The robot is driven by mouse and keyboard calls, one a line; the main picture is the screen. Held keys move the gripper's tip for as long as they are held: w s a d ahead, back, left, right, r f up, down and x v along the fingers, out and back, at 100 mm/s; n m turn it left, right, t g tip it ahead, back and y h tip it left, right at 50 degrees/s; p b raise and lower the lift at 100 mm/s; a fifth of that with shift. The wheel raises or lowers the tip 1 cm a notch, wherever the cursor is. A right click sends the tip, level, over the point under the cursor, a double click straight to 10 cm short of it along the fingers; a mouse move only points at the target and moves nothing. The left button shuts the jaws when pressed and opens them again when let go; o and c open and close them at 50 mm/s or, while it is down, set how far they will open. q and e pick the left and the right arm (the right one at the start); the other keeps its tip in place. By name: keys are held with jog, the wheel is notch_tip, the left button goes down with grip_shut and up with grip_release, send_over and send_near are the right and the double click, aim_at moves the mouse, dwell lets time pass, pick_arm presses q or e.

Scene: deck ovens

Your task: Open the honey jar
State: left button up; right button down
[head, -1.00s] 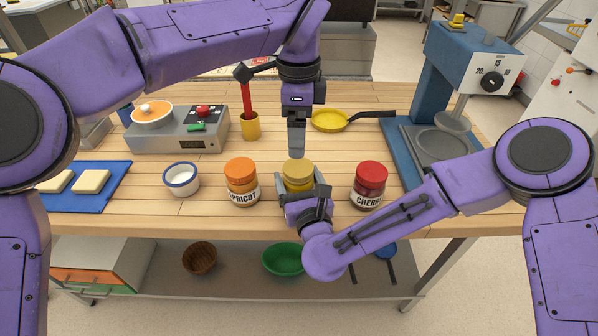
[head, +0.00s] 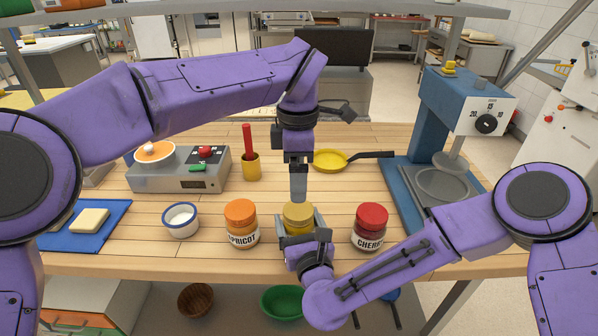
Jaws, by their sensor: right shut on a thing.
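The honey jar (head: 298,217), with a gold-yellow lid, stands on the wooden table between the apricot jar (head: 241,223) with an orange lid and the cherry jar (head: 370,227) with a red lid. Its lid is on. My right gripper (head: 301,228) is shut on the honey jar's body from the front, below the lid, and hides its label. My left gripper (head: 299,187) points straight down over the honey jar's lid. Its fingers show edge-on as one grey shape, so their opening is hidden. I cannot tell if the tips touch the lid.
A white cup with a blue rim (head: 181,220) and a blue board (head: 119,213) with pale slabs are at left. Behind are a grey appliance (head: 206,171), a yellow pot (head: 251,167) and a yellow pan (head: 331,159). A blue press (head: 449,100) stands at right.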

aim_at(298, 209)
pick_arm(q)
jog(key=m, duration=1.3)
jog(key=shift+m, duration=0.3)
jog(key=shift+f, duration=0.3)
notch_tip(298, 209, down, 8)
jog(key=shift+r, duration=0.25)
